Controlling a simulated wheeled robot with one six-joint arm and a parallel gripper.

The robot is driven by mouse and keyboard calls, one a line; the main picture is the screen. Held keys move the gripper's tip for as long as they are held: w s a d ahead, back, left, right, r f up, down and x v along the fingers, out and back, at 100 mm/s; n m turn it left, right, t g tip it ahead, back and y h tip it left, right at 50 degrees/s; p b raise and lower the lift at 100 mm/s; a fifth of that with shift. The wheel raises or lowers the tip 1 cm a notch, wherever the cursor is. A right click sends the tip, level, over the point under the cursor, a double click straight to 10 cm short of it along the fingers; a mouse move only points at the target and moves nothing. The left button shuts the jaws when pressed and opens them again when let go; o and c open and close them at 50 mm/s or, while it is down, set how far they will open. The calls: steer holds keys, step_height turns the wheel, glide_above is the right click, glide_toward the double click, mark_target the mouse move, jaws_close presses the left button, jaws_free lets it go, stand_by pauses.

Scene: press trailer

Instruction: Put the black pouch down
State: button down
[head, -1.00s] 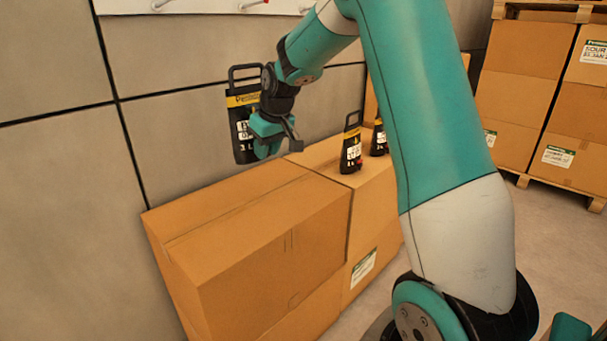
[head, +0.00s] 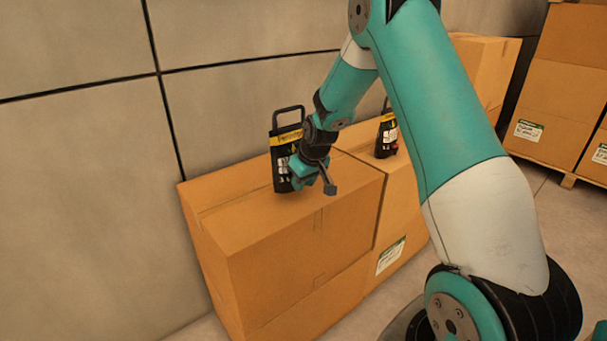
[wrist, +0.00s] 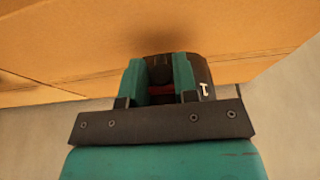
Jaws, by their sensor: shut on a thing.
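I cannot tell for certain whether the pouch's bottom touches the box.
A similar black pouch (head: 386,136) stands on the adjoining box (head: 400,195) to the right, partly hidden by my arm. More boxes are stacked on a pallet (head: 540,172) at the far right. The near box's front top is clear. A panelled wall (head: 90,150) stands behind.

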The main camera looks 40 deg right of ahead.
steer(key=shift+f, duration=1.7)
steer(key=c, duration=1.3)
jaws_free()
steer(key=shift+f, duration=0.25)
steer(key=o, duration=0.4)
